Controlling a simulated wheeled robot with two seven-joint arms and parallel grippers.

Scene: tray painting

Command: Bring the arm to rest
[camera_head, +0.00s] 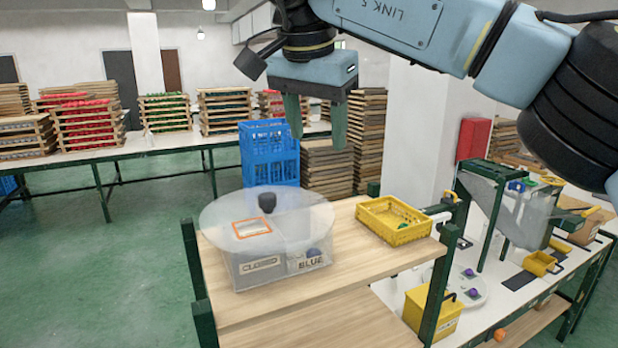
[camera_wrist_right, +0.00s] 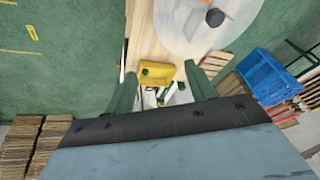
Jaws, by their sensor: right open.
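My right arm comes in from the upper right of the head view. Its gripper (camera_head: 316,122) hangs with two green fingers pointing down, spread apart with nothing between them. It is in the air above and behind the wooden shelf (camera_head: 350,255). In the right wrist view the open gripper (camera_wrist_right: 162,92) also shows, with the yellow basket between and beyond its fingers. My left arm and gripper are not in view.
A clear round-lidded bin (camera_head: 262,250) labelled CLOSED and BLUE stands on the shelf beside a yellow basket (camera_head: 394,220). Blue crates (camera_head: 268,155) and stacked wooden trays (camera_head: 327,168) stand behind. A lower white table with a yellow box (camera_head: 432,312) is at right. Green floor is clear at left.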

